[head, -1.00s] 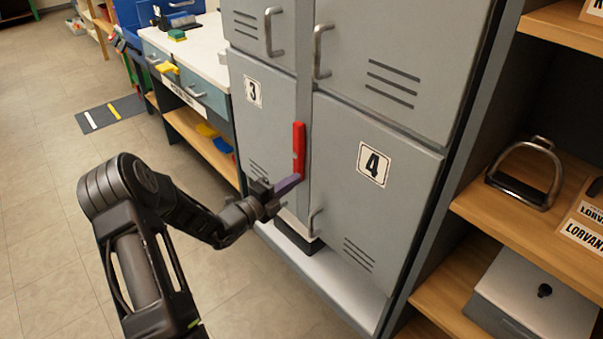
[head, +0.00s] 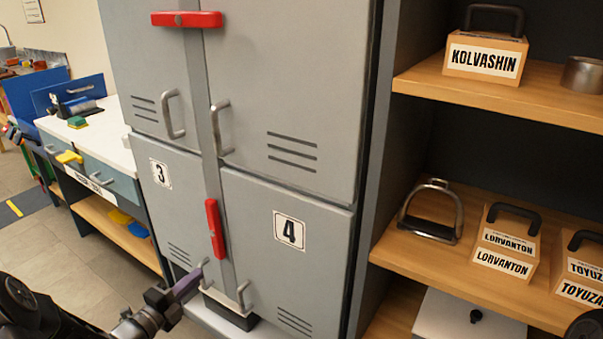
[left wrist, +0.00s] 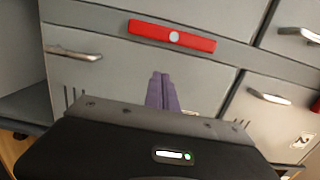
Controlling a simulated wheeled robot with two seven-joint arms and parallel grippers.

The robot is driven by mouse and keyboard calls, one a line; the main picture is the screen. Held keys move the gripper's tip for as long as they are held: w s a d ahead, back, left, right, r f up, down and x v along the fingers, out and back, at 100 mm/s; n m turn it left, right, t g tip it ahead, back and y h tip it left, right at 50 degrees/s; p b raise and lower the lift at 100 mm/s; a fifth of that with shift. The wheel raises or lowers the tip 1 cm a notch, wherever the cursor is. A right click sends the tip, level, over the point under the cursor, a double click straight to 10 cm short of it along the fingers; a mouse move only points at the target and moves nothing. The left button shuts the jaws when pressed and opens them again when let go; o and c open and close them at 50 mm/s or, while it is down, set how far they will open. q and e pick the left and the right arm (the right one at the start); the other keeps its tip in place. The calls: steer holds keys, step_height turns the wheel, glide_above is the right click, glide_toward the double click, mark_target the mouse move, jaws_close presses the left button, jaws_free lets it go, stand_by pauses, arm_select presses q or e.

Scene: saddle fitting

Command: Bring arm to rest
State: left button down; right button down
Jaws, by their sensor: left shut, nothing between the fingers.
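My left gripper (head: 187,286) shows at the lower left of the head view, with its purple fingers shut together and nothing between them. It is just left of and below the lower red latch bar (head: 215,229), in front of the locker's grey door 3 (head: 175,205). The bar stands upright along the strip between door 3 and door 4 (head: 265,215). In the left wrist view the shut fingers (left wrist: 162,92) point toward the locker, and the red bar (left wrist: 195,43) lies past their tips, apart from them in the picture. My right gripper is not in view.
An upper red latch bar (head: 187,19) lies level across the upper doors. Open shelves (head: 440,82) at the right hold labelled weights and a metal stirrup (head: 432,211). A workbench with drawers (head: 120,150) stands at the left. Floor (head: 60,245) shows between bench and my arm.

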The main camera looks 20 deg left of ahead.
arm_select(q)
steer(key=s+d+f+m+g+h+p, duration=0.1)
steer(key=s+d+f+m+g, duration=0.65)
steer(key=f+m, duration=0.35)
steer(key=s+d+f+m+g+h+p, duration=0.1)
steer(key=s+d+f+m+g, duration=0.5)
steer(key=s+d+f+m, duration=0.45)
steer(key=s+d+r+m+g+p, duration=0.1)
steer(key=s+d+r+m+p, duration=0.1)
steer(key=d+m, duration=0.4)
steer(key=s+d+r+m+g+y+p, duration=0.1)
steer(key=d+m, duration=0.5)
steer(key=m, duration=0.6)
steer(key=s+d+r+m+g+p, duration=0.1)
steer(key=s+d+m+p, duration=0.3)
steer(key=m, duration=0.6)
steer(key=shift+d+r+y+p, duration=0.4)
steer(key=shift+d+r+p, duration=0.05)
steer(key=shift+d+r, duration=0.45)
